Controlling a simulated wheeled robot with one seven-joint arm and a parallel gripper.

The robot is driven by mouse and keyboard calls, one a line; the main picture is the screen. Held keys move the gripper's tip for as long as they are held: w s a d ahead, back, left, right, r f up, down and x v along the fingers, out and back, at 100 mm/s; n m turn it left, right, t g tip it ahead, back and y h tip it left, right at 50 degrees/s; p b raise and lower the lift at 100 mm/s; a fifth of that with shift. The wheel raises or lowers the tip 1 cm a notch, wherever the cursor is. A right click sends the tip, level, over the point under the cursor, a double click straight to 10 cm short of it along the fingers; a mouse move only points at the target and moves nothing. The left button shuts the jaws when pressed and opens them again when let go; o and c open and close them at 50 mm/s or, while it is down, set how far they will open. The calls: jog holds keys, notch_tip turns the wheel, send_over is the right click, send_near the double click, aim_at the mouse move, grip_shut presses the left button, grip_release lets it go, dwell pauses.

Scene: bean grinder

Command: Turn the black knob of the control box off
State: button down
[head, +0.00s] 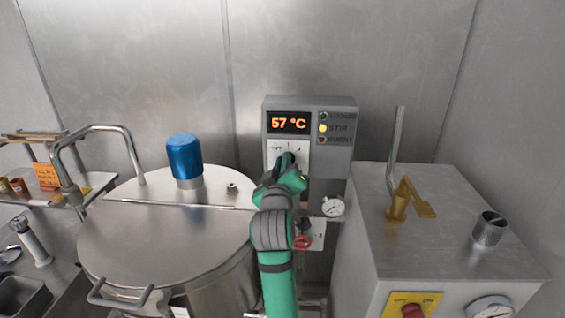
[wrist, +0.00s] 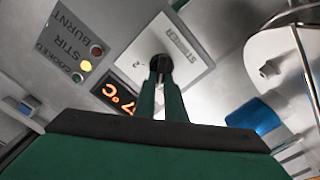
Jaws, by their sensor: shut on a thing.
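The grey control box (head: 335,113) is on the back wall, its orange display reading 57 °C. The STIR lamp is lit yellow; the lamps above and below it look dim. My green arm reaches up in front of the box, and my gripper (head: 286,166) covers most of the white switch plate (head: 275,152). In the wrist view my gripper (wrist: 161,78) has its two green fingers closed on the black knob (wrist: 160,64) on the white plate (wrist: 187,38). The fingers hide most of the knob in the head view, and I cannot tell its exact pointing direction.
A steel kettle (head: 150,245) with a blue motor cap (head: 184,157) stands at left. At right is a grey cabinet (head: 455,195) with a brass valve (head: 405,200). A small gauge (head: 333,206) and red handle (head: 302,242) are close beside my arm.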

jog(key=shift+f+n, duration=0.1)
jog(key=shift+n, duration=0.5)
jog(key=shift+s+a, duration=0.1)
jog(key=c, duration=1.8)
grip_release()
jog(key=s, duration=1)
jog(key=shift+s, duration=0.4)
jog(key=shift+a+f, duration=0.1)
